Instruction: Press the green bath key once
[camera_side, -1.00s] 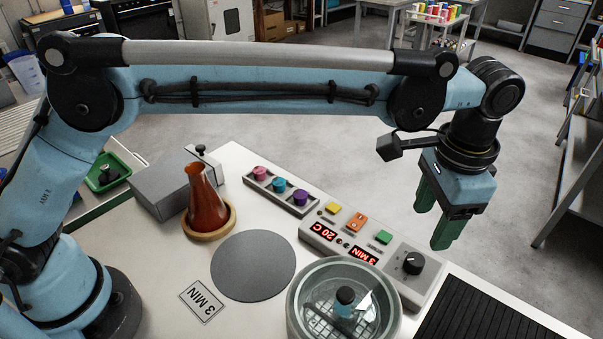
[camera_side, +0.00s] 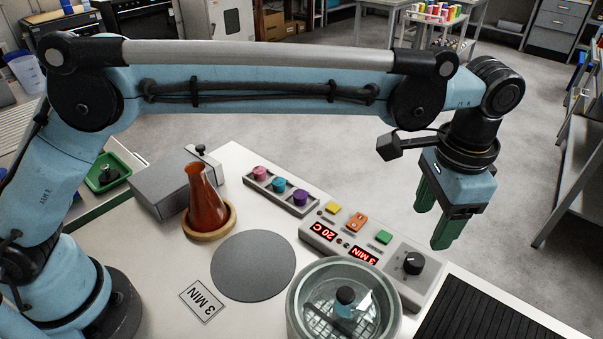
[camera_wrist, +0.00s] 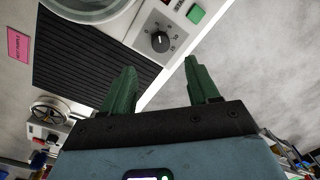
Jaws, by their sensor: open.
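The control box (camera_side: 325,225) stands on the bench with a yellow key (camera_side: 332,208), an orange key (camera_side: 357,222) and a green key (camera_side: 383,237) in a row. Red displays read "20 C" and "3 MIN". The green key also shows at the top of the wrist view (camera_wrist: 195,13). My gripper (camera_side: 433,222) is open and empty, with green fingers pointing down. It hangs above and to the right of the control box in the side view, apart from the green key. In the wrist view its fingers (camera_wrist: 163,88) are spread apart, with floor and bench edge between them.
A black dial (camera_side: 413,263) sits beside the green key. A round glass-lidded bath (camera_side: 300,305) stands in front of the box. A ribbed black mat (camera_side: 470,315) lies at right. A red-brown flask (camera_side: 203,200) and a rack of coloured caps (camera_side: 278,192) stand further left.

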